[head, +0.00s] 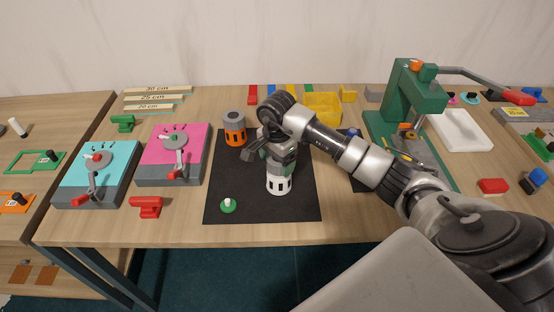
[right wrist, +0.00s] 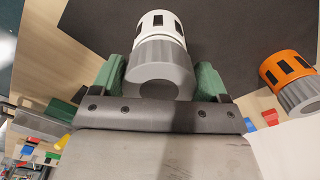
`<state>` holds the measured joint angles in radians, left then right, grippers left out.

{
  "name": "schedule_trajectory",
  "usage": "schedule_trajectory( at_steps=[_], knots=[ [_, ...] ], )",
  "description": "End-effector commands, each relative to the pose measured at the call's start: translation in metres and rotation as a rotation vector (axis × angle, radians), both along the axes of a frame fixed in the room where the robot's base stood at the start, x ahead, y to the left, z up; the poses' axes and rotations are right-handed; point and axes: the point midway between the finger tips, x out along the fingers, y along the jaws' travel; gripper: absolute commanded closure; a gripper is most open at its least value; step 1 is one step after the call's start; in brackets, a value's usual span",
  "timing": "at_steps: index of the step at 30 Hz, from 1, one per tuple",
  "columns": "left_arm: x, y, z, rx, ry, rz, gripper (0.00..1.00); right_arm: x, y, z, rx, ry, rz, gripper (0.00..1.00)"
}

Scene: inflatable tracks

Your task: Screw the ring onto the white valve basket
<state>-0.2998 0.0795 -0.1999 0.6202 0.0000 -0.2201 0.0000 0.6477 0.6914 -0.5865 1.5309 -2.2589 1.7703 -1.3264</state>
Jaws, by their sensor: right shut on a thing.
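The white valve basket (head: 278,186) stands upright on the black mat, with dark slots around its wall. It also shows in the right wrist view (right wrist: 157,28). A grey ribbed ring (right wrist: 160,52) sits against the basket's end, in line with it. I cannot tell how far it is threaded on. My right gripper (head: 281,160) is above the basket, pointing down. Its green fingers lie on both sides of the ring, shut on it, as the right wrist view (right wrist: 158,80) shows. The gripper mostly hides the ring in the head view. My left gripper is not in view.
An orange basket with a grey ring (head: 234,129) stands at the mat's back left. A green disc with a white peg (head: 228,206) lies on the black mat (head: 300,212). A green press (head: 405,110) stands right. Pink (head: 160,145) and turquoise (head: 85,165) fixtures stand left.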

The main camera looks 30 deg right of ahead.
Motion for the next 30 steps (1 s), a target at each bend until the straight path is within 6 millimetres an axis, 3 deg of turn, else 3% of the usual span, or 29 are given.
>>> schedule_trajectory(
  at_steps=[30],
  knots=[
    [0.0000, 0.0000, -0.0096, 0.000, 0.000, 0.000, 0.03, 0.0003, -0.0002, -0.0046, 0.000, -0.001, 0.000, 0.47]
  ],
)
